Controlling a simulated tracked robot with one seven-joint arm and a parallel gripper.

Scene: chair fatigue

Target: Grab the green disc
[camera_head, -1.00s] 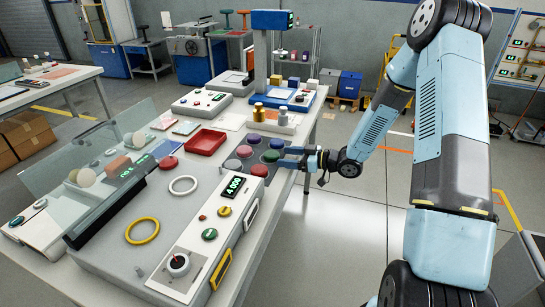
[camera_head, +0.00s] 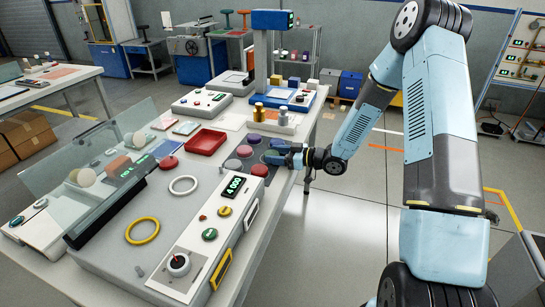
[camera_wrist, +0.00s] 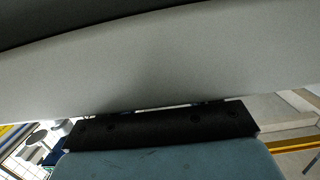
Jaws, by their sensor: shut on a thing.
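Several coloured discs sit on a dark tray near the right edge of the table. The green disc is hidden by the fingers. The wrist view shows only a broad pale surface close up and part of my gripper, with no disc visible.
A grey machine with a display (camera_head: 233,186) and a green button (camera_head: 210,234) stands in front of the discs. A red tray (camera_head: 204,142) lies to their left.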

